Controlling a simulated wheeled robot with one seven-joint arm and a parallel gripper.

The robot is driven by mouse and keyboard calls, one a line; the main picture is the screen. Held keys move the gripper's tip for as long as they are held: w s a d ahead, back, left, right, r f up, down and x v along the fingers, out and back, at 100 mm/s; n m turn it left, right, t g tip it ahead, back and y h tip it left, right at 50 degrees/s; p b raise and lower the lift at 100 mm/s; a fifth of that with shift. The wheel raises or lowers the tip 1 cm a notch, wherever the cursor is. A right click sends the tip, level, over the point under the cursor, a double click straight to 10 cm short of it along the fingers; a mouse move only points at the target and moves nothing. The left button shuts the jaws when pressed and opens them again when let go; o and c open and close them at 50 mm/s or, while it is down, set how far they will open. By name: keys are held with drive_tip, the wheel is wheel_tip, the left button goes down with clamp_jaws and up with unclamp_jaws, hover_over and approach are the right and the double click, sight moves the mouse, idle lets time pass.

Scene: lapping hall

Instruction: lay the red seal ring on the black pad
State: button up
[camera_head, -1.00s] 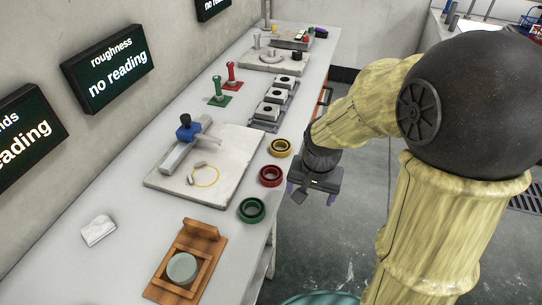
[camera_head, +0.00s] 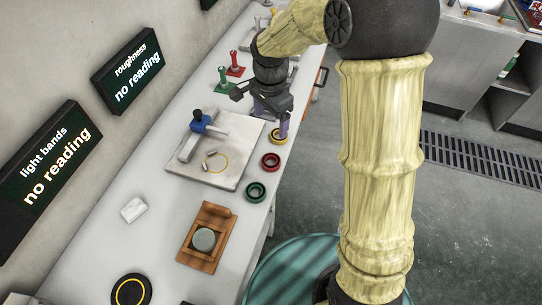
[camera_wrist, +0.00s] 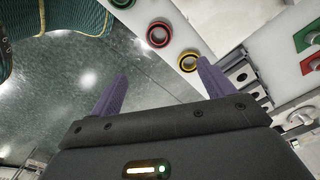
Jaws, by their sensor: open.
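The red seal ring (camera_head: 271,168) lies flat on the grey bench near its right edge, between a yellow ring and a green ring. It also shows in the wrist view (camera_wrist: 149,36), beyond the fingertips. My gripper (camera_head: 270,118) is open and empty, with its purple fingers pointing down by the yellow ring. Its fingertips also show in the wrist view (camera_wrist: 162,68), apart from the red ring. A round black pad (camera_head: 120,297) with a yellow circle lies at the near end of the bench.
The yellow ring (camera_head: 279,141) and green ring (camera_head: 256,199) flank the red one. A wooden fixture (camera_head: 207,257) with a grey disc stands between rings and pad. A stone plate (camera_head: 235,150) with a blue-topped gauge lies left of the rings. A white block (camera_head: 133,209) lies further left.

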hover_over(271, 164)
wheel_tip(271, 164, down, 12)
drive_tip(key=shift+w+f, duration=0.15)
idle(0.5)
drive_tip(key=shift+f, duration=0.1)
wheel_tip(271, 164, down, 5)
drive_tip(key=shift+p, duration=0.55)
drive_tip(key=shift+c, duration=0.4)
drive_tip(key=c, duration=1.1)
